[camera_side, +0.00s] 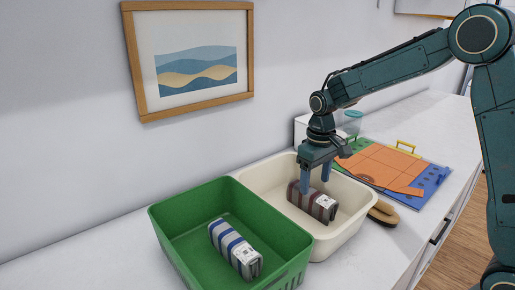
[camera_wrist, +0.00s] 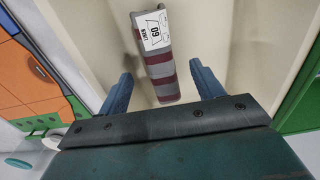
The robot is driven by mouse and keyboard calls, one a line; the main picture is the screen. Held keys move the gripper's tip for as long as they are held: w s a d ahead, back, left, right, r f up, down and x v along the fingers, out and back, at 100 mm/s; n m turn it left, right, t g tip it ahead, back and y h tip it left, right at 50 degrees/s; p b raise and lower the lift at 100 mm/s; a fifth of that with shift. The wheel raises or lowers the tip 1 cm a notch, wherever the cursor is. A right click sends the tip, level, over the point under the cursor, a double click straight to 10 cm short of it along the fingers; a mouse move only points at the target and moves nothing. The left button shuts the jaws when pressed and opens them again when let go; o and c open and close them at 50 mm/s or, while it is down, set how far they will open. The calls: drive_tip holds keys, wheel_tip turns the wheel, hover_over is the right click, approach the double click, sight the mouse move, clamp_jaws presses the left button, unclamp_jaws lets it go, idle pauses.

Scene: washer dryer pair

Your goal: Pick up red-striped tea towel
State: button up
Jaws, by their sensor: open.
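The red-striped tea towel (camera_side: 312,203) is a rolled grey bundle with dark red stripes, lying in the cream tub (camera_side: 346,236). In the wrist view the towel (camera_wrist: 160,72) shows a white label marked LINEN 60 at its upper end. My gripper (camera_side: 316,184) points down into the cream tub, right at the towel. In the wrist view its two blue fingers (camera_wrist: 162,76) are apart, one on each side of the towel's lower end, with gaps to it. I cannot tell the exact height of the fingertips over the towel.
A green basket (camera_side: 180,230) beside the tub holds a blue-striped grey towel (camera_side: 235,248). Right of the tub are a tan brush-like object (camera_side: 383,214) and a blue board with an orange sheet (camera_side: 385,168). A framed picture (camera_side: 195,60) hangs on the wall behind.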

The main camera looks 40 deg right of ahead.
sight(314, 191)
drive_tip(key=shift+f, duration=1)
drive_tip(key=shift+f, duration=0.1)
drive_tip(key=shift+f, duration=2.5)
drive_tip(key=shift+c, duration=0.5)
drive_tip(key=c, duration=0.7)
